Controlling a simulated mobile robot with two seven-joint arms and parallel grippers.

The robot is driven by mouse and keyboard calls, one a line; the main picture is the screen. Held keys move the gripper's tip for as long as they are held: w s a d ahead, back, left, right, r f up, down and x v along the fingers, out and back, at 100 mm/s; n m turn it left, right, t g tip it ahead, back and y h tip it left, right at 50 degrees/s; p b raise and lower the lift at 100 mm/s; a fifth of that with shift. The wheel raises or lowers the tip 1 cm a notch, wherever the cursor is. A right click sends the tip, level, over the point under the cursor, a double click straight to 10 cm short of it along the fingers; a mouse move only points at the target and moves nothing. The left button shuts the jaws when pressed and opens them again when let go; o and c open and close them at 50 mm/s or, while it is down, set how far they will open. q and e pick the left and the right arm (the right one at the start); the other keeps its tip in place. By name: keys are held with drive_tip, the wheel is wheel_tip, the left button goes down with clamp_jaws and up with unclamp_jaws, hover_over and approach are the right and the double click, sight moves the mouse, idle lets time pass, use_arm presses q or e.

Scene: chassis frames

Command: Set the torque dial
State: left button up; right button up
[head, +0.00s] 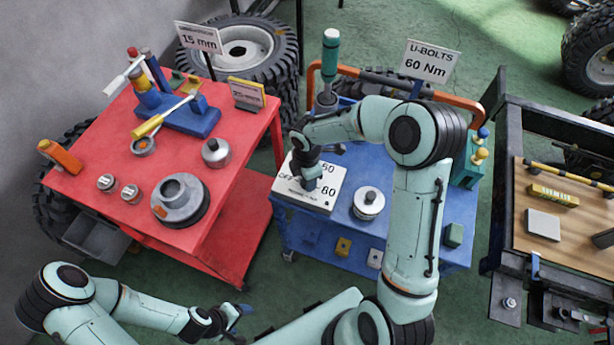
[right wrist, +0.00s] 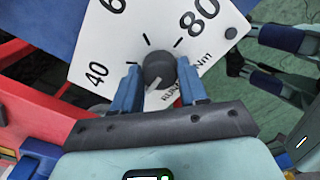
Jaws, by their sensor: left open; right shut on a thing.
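The torque dial (right wrist: 158,68) is a dark round knob on a white panel with the numbers 40 and 80 and a partly cut-off number starting with 6. A pale mark shows on its near side; which number it points to I cannot tell. My right gripper (right wrist: 160,88) is shut on the knob, one blue finger at each side. In the head view the white dial box (head: 325,197) sits on the blue cart, and my right gripper (head: 310,180) comes down onto it, hiding the knob. My left gripper (head: 238,318) is open and empty, low in front of the carts.
A sign (head: 430,60) reads U-BOLTS 60 Nm. A lidded silver pot (head: 368,203) stands right of the dial box on the blue cart (head: 440,258). A red cart (head: 85,195) with tools and parts stands left. A wooden-topped bench (head: 560,255) stands right.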

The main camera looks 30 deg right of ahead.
drive_tip(key=o, duration=1)
drive_tip(key=shift+o, duration=0.2)
drive_tip(key=shift+r, duration=0.1)
use_arm(q)
drive_tip(key=shift+w+r+p, duration=0.55)
drive_tip(key=shift+w+r, duration=0.2)
use_arm(e)
wheel_tip(320, 180, up, 13)
use_arm(q)
drive_tip(key=shift+s, duration=0.1)
